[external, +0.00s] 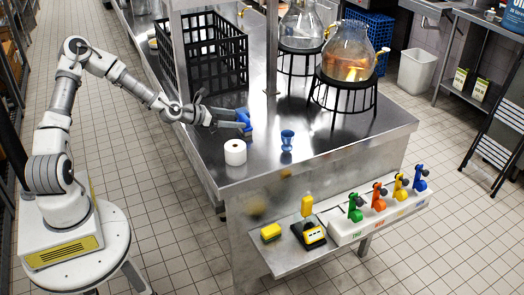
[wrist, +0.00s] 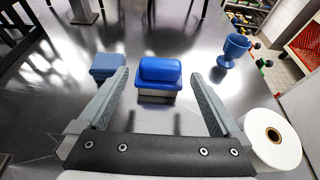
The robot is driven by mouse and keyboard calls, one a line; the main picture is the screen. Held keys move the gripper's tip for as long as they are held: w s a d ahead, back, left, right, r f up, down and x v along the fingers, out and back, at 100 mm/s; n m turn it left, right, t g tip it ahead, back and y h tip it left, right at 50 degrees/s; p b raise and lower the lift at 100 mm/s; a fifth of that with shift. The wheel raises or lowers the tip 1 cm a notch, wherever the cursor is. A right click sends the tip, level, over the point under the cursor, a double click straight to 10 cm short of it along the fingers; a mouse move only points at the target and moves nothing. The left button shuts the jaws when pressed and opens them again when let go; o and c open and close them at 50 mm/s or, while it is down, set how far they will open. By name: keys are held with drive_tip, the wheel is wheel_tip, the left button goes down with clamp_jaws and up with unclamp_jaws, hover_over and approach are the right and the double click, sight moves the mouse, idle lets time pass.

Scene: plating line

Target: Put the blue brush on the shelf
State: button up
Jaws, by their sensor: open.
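The blue brush (wrist: 160,72), with a blue top and a pale grey underside, stands on the steel counter. In the wrist view it is between and slightly beyond my gripper's fingertips (wrist: 160,84), with gaps on both sides. In the external view my gripper (external: 238,119) is low over the counter, with blue (external: 246,117) showing at its fingers. My gripper is open and empty. A low metal shelf (external: 276,262) juts from the counter's front end. I cannot tell whether it is the task's shelf.
A duller blue block (wrist: 106,65) sits left of the brush. A blue cup (external: 287,138) and white roll (external: 235,152) stand nearby. A black crate (external: 208,55) and glass flask (external: 348,52) are behind. The low shelf holds a yellow sponge (external: 270,232) and coloured valves (external: 380,195).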

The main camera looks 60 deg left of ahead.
drive_tip(key=v, duration=0.7)
drive_tip(key=shift+s+r+p, duration=0.15)
drive_tip(key=shift+p, duration=0.15)
